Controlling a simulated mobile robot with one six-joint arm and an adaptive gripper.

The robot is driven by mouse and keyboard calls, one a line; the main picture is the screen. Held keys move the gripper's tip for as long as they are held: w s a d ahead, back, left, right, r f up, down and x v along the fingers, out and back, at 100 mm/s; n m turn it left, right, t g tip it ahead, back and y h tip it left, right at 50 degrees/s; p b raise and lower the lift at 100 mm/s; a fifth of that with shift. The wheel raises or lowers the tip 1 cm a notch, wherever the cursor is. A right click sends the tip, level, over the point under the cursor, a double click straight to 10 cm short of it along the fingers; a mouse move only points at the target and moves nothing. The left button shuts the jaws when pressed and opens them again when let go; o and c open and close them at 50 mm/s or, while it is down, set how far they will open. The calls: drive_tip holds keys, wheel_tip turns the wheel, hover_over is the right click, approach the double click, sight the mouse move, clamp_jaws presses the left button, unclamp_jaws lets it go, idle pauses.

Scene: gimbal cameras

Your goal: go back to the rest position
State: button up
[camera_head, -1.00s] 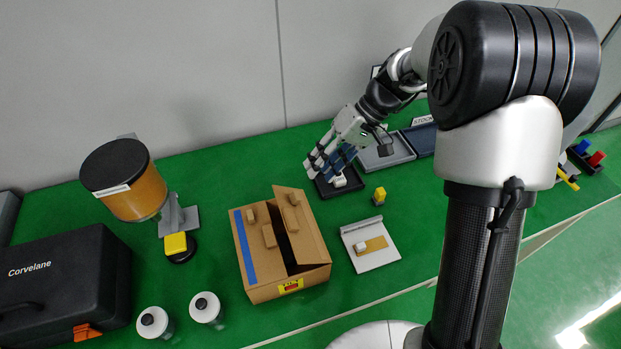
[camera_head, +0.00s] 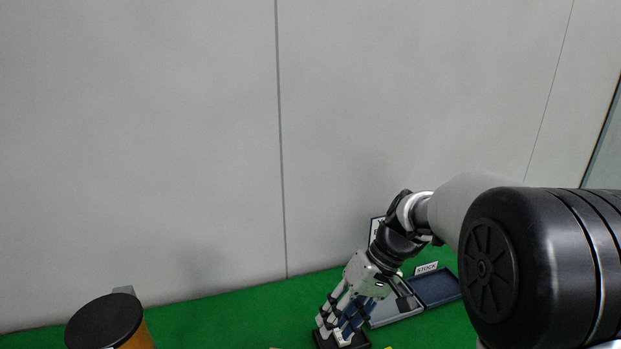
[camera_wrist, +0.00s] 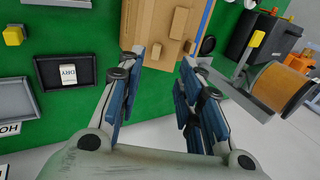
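My gripper (camera_head: 334,334) hangs low over the green table in the head view, fingers pointing down beside a black tray (camera_head: 362,345) that the bottom edge cuts off. In the wrist view my gripper (camera_wrist: 160,66) is open, with its blue-padded fingers spread apart and nothing between them. The black tray (camera_wrist: 87,72) with a small white labelled block (camera_wrist: 68,73) in it lies left of the fingers, apart from them in that picture. My arm reaches in from the right in the head view.
A cardboard box (camera_wrist: 150,25) lies beyond the fingertips. A yellow block (camera_wrist: 14,35) and grey tray (camera_wrist: 14,103) are on the left. A plain wall (camera_head: 150,130) stands behind the table.

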drive_tip(key=s+d+r+m+t+h, duration=0.1)
drive_tip(key=s+d+r+t+h, duration=0.1)
drive_tip(key=s, duration=0.9)
drive_tip(key=s+d+r+m+t+h, duration=0.2)
drive_tip(key=s+d+r+t+h, duration=0.1)
drive_tip(key=s, duration=0.7)
drive_tip(key=d+r+t, duration=0.1)
drive_tip(key=d+r, duration=0.1)
drive_tip(key=d, duration=0.1)
drive_tip(key=shift+s+h, duration=0.3)
drive_tip(key=shift+s, duration=0.1)
drive_tip(key=shift+d, duration=0.1)
